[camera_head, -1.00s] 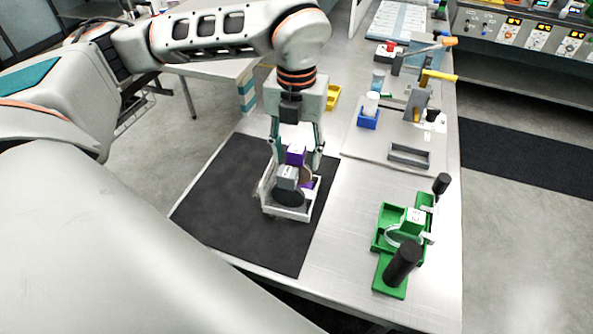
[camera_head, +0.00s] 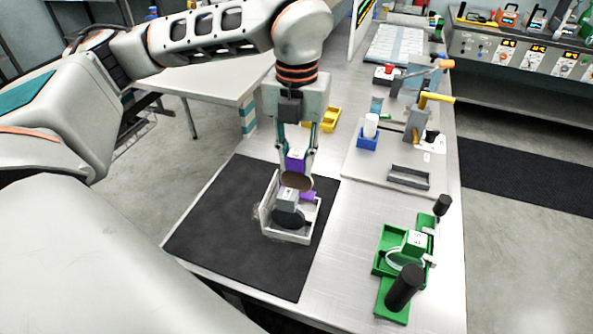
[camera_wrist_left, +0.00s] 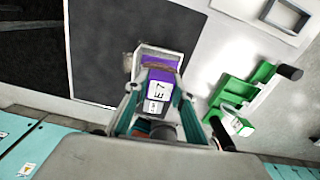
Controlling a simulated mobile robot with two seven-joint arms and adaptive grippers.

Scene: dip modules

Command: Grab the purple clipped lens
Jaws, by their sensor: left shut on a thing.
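My left gripper (camera_head: 297,150) is shut on the purple clipped lens (camera_head: 296,162), a purple block with a pale label and a round brownish lens below it. It hangs just above the white tray (camera_head: 267,226) on the dark mat. In the left wrist view the purple block (camera_wrist_left: 158,88) sits between the fingers of the left gripper (camera_wrist_left: 158,95), and the tray shows behind it. A grey clipped lens (camera_head: 288,205) with a dark lens stands in the tray. A purple part (camera_head: 307,195) shows in the tray beside it. My right gripper is not in view.
A green fixture (camera_head: 390,275) with a black knob stands at the right front. A grey plate with a blue holder (camera_head: 367,139) and a grey frame (camera_head: 409,177) lies behind it. A yellow bin (camera_head: 329,118) is behind the gripper. The black mat (camera_head: 225,215) is clear at left.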

